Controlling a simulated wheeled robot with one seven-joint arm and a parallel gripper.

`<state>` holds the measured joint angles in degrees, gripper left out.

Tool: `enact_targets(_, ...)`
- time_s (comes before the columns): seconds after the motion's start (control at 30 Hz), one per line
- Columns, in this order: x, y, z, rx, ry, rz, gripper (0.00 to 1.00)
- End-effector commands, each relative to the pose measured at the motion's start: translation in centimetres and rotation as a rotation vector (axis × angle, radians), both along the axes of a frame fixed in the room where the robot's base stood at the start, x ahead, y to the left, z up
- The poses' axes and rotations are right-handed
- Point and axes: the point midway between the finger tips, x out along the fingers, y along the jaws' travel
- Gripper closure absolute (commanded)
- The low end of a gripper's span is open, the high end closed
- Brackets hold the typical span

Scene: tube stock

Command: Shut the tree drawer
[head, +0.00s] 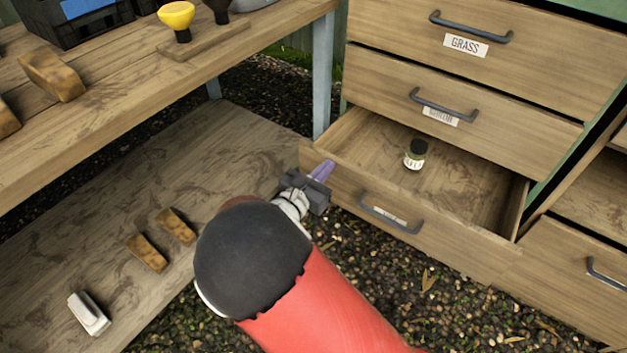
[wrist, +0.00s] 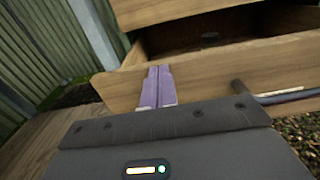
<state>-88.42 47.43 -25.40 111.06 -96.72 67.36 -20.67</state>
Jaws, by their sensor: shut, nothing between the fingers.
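The open drawer (head: 450,245) is the lowest of the stack in the head view. It is pulled out, and a small dark-capped jar (head: 415,154) stands inside it. Its dark handle (head: 391,216) has a label behind it that I cannot read. My gripper (head: 322,170) is at the left end of the drawer front, its purple fingers shut and empty. In the wrist view the shut fingers (wrist: 157,87) are in front of the left part of the drawer front (wrist: 210,79); I cannot tell whether they touch it. The handle (wrist: 290,96) is to their right.
Above are a shut drawer with a partly hidden label (head: 465,95) and a shut GRASS drawer (head: 520,30). A workbench (head: 150,80) with a lower shelf (head: 220,150) stands at left, its grey leg (head: 322,80) near the drawer. Gravel (head: 440,300) lies in front.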

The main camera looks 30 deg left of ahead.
Motion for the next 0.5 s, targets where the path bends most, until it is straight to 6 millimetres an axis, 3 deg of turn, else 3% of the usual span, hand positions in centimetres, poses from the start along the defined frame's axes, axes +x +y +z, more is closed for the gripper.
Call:
enact_targets(0.1,3.5,-0.5,-0.1,0.001,-0.002,-0.006,1.00)
enact_targets(0.5,14.1,-1.3,-0.2,0.002,-0.002,-0.005,1.00)
